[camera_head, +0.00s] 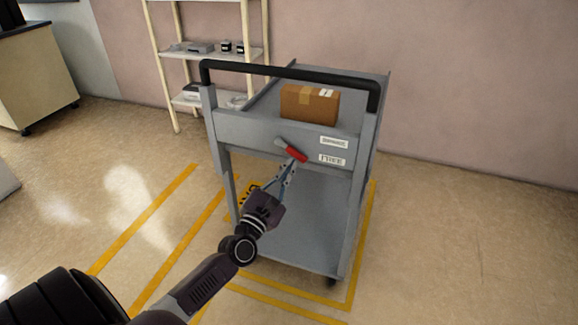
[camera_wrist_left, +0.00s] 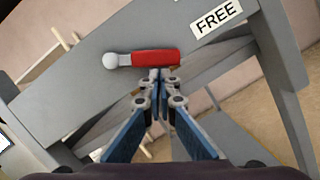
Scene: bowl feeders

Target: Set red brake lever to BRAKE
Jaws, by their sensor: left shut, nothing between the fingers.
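The red brake lever (camera_head: 291,150) is on the front panel of the grey cart (camera_head: 240,131). Its grey pivot end is at the upper left, and its red handle slants down to the right, toward the FREE label (camera_head: 331,159). A second label (camera_head: 333,142) sits above FREE; its text is too small to read surely. My left gripper (camera_head: 290,163) is shut and empty, with its tips just below the red handle. In the left wrist view, the lever (camera_wrist_left: 155,58) lies just beyond the shut fingertips (camera_wrist_left: 157,72); contact cannot be told. My right gripper is not in view.
A cardboard box (camera_head: 309,103) sits on the cart's top, behind the black push handle (camera_head: 290,72). A shelf rack (camera_head: 203,55) stands behind the cart at left. Yellow floor lines (camera_head: 150,230) surround the cart. The floor at right is clear.

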